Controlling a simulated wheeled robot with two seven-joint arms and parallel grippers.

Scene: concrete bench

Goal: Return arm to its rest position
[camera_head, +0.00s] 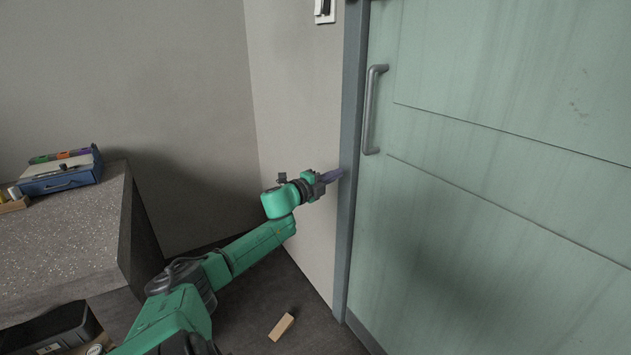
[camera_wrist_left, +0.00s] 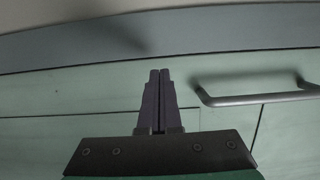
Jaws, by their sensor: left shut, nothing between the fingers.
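My left arm (camera_head: 258,245), green with dark joints, reaches from the bottom left toward the door frame in the head view. My left gripper (camera_head: 338,174) is in front of the door frame, left of and below the door handle. In the left wrist view the fingers of my left gripper (camera_wrist_left: 159,72) are together with nothing between them. The grey bar handle (camera_wrist_left: 255,98) lies to their right there, apart from them. My right gripper is in neither view.
A pale green door (camera_head: 500,190) with a metal handle (camera_head: 371,110) fills the right side. A concrete bench (camera_head: 70,230) stands at left with a blue box (camera_head: 60,180) on it. A wooden block (camera_head: 281,326) lies on the floor. A light switch (camera_head: 324,10) is on the wall.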

